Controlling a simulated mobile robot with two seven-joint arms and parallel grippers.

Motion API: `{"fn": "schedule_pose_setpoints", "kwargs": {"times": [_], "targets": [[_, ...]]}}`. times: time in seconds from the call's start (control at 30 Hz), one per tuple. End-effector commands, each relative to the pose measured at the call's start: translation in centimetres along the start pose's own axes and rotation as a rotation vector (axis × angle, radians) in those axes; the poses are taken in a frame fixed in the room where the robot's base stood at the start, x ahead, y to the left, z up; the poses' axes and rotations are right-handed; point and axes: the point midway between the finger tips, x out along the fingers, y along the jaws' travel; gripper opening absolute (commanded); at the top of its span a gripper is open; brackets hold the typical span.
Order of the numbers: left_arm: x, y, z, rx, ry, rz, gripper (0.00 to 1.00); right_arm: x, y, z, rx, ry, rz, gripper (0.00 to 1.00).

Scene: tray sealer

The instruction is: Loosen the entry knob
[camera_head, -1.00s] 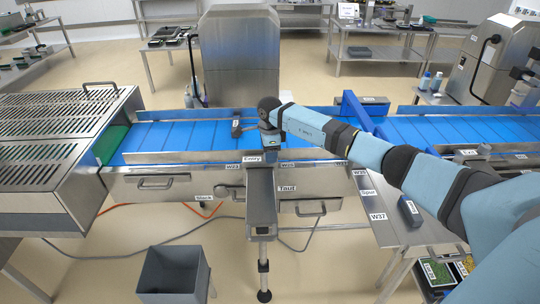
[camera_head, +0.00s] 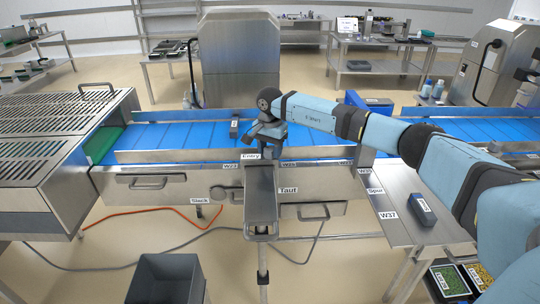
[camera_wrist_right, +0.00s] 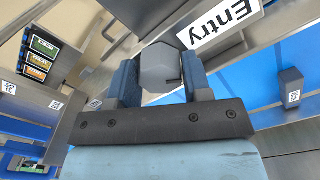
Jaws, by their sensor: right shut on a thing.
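The entry knob (camera_wrist_right: 160,62) is a grey, faceted block beside the white "Entry" label (camera_wrist_right: 218,25) in the right wrist view. My right gripper (camera_wrist_right: 162,84) has its two blue fingers on either side of the knob and is shut on it. In the head view my right gripper (camera_head: 262,138) is at the front rail of the blue conveyor, just above the "Entry" label (camera_head: 250,156). The knob is mostly hidden there by my wrist. My left gripper is not in view.
Labels "Slack" (camera_head: 199,201) and "Taut" (camera_head: 288,190) sit lower on the machine front. A dark block (camera_head: 234,129) is on the belt. Another dark block (camera_head: 421,210) lies on the side table at right. A grey bin (camera_head: 166,279) stands on the floor.

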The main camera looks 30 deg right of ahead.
Motion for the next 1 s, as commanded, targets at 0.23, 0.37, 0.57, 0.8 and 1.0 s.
{"fn": "schedule_pose_setpoints", "kwargs": {"times": [0.23, 0.37, 0.57, 0.8, 1.0], "targets": [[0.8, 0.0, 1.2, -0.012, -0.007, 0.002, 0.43, 0.2, 0.0, 0.0, -0.231, 0.001, -0.001, 0.21], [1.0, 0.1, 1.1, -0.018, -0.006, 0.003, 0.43, 0.2, 0.0, 0.0, -0.340, 0.001, 0.000, 0.21], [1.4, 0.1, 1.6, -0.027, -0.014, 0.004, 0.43, 0.1, 0.0, 0.0, -0.478, 0.001, -0.001, 0.21], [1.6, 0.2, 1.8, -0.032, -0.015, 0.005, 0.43, 0.0, 0.0, 0.0, -0.581, 0.000, 0.000, 0.21], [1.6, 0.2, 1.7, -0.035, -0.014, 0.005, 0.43, 0.0, 0.0, 0.0, -0.617, 0.001, 0.000, 0.21]]}}
